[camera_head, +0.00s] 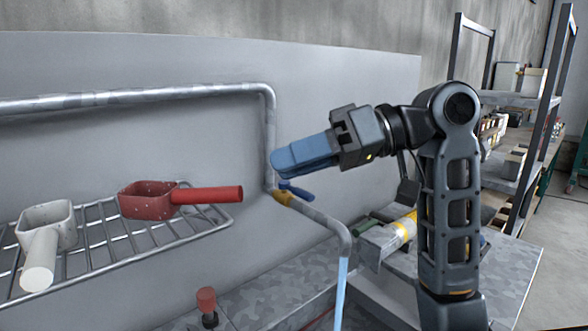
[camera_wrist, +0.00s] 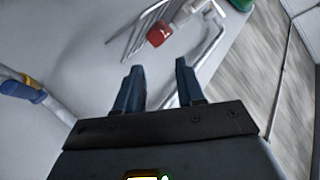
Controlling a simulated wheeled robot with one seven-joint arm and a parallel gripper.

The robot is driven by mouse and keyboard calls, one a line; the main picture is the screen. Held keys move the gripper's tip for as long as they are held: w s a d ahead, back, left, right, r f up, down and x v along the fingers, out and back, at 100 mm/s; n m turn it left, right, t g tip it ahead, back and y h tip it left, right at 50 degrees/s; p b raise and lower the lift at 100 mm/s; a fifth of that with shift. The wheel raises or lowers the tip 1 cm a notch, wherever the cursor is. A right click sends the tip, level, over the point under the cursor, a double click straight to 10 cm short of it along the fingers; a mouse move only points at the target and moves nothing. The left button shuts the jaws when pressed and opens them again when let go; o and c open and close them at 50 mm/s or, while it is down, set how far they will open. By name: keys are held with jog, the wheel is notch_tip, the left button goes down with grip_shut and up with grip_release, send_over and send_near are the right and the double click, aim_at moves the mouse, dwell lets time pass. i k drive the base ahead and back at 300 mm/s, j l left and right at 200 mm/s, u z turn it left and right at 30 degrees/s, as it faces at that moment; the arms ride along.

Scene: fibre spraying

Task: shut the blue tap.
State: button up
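The blue tap (camera_head: 298,191) has a small blue lever beside a brass-yellow valve body (camera_head: 283,199) on a grey metal pipe (camera_head: 318,218). The lever lies roughly along the sloping pipe. A light blue stream (camera_head: 341,292) runs down from the pipe's end. My gripper (camera_head: 276,161) is just above the tap in the head view, its blue fingers pointing left. In the wrist view, my gripper (camera_wrist: 158,67) is open, with nothing between its fingers. The blue tap (camera_wrist: 38,96) is at the left edge there, apart from the fingers.
A wire rack (camera_head: 105,235) on the left holds a red ladle (camera_head: 147,201) and a white ladle (camera_head: 46,225). A red knob (camera_head: 206,299) stands below. A grey panel (camera_head: 180,150) is behind the pipe. A loaded shelf (camera_head: 515,100) stands right.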

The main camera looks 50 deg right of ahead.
aim_at(282, 185)
jog(key=j+z, duration=0.25)
jog(key=j, duration=1.2)
